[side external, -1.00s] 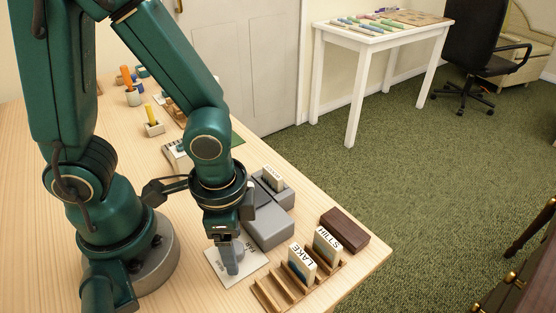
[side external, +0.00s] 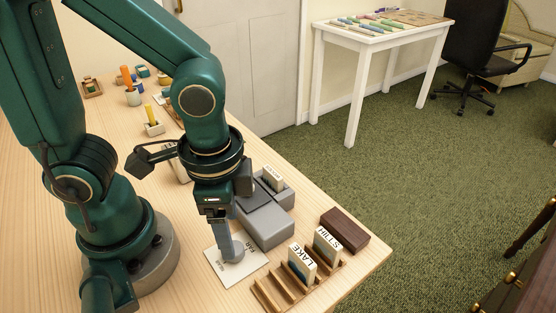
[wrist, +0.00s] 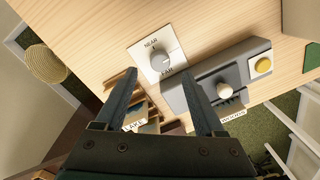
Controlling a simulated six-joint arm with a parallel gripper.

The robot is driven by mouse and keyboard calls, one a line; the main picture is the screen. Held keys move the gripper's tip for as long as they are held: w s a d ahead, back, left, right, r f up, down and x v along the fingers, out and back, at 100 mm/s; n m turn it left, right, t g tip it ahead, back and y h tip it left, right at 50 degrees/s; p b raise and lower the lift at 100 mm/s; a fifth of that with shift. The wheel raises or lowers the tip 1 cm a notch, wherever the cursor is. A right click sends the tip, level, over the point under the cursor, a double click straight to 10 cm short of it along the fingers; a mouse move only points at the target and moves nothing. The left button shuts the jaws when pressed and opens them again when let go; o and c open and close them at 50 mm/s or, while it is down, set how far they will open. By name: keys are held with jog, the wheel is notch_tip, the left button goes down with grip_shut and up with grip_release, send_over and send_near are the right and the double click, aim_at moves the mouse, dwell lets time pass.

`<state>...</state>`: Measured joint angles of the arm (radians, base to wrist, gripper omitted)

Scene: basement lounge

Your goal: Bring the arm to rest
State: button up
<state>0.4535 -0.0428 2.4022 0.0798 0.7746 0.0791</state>
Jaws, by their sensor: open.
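My gripper (side external: 226,240) hangs above the table beside the grey block, with its fingers pointing down. In the wrist view my gripper (wrist: 160,76) is open, its two fingers apart with nothing between them. A white plate (side external: 219,267) marked NEAR and FAR lies flat on the table under it. A round grey knob (wrist: 160,58) sits on that plate, just beyond the fingertips in the wrist view. In the side view the fingers partly cover the knob (side external: 234,253).
A wooden rack (side external: 272,293) holds cards reading LAKE (side external: 301,262) and HILLS (side external: 327,244). A dark brown block (side external: 345,230) stands behind it. A grey device (side external: 268,229) is close right of my gripper. Small pots and a yellow-topped holder (side external: 153,126) stand farther back.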

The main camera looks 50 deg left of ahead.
jog(key=w+a+r+n+t, duration=0.2)
jog(key=a+r+n+t, duration=0.3)
jog(key=r, duration=0.4)
jog(key=shift+a+n, duration=0.4)
jog(key=shift+n, duration=0.5)
